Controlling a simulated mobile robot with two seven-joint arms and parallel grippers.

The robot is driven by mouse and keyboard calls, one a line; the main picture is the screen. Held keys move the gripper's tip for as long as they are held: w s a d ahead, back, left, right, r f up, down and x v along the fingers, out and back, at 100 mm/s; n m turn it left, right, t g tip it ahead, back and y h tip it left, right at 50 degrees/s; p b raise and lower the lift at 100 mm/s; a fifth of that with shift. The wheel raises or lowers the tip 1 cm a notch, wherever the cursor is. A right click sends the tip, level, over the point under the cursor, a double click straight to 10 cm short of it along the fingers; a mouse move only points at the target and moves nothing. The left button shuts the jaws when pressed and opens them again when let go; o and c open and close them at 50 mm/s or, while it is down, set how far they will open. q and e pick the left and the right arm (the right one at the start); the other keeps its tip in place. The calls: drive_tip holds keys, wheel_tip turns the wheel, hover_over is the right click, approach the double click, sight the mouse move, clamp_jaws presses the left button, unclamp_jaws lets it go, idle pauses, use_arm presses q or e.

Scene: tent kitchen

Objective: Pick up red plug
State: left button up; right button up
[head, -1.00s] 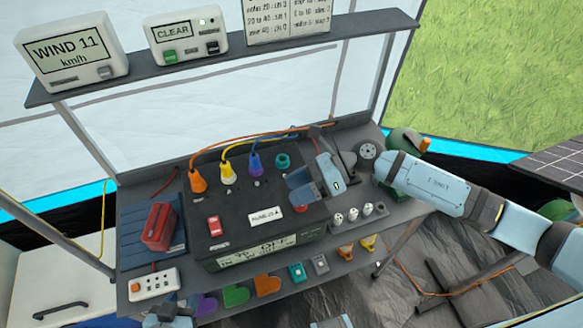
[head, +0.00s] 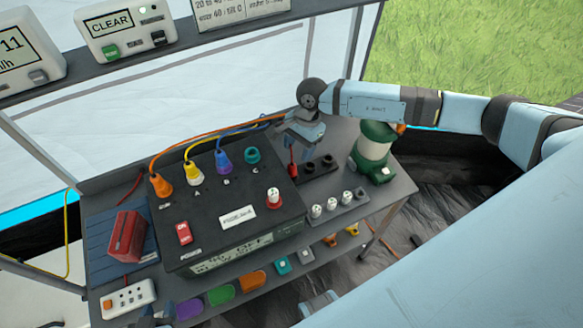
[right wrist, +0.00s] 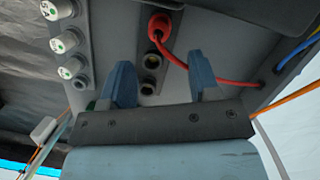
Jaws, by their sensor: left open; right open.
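The red plug (head: 292,168) stands upright in a dark socket strip (head: 310,174) right of the black power box. In the right wrist view the red plug (right wrist: 158,26) shows at top centre with a red cord running right. Two empty sockets lie in line with it. My right gripper (head: 300,142) is just above the plug in the head view. In the right wrist view its open fingers (right wrist: 162,82) are apart, with the plug beyond them and nothing held. My left gripper (head: 155,318) is open at the bottom edge, mostly cut off.
The black power box (head: 205,225) carries orange, yellow and blue plugs (head: 224,162) with cords. A row of white fuses (head: 332,204) stands in front of the strip. A green and white lantern (head: 372,155) stands right of it. A red case (head: 126,235) lies at left.

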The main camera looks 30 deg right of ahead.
sight(293, 163)
drive_tip(key=shift+a+p+x, duration=0.15)
drive_tip(key=shift+p+x, duration=0.15)
drive_tip(key=shift+x, duration=1.2)
drive_tip(key=shift+a+p+x, duration=0.15)
drive_tip(key=shift+p+x, duration=0.15)
drive_tip(key=shift+x, duration=1.2)
drive_tip(key=shift+s+r, duration=0.1)
drive_tip(key=shift+r, duration=0.05)
drive_tip(key=c, duration=1)
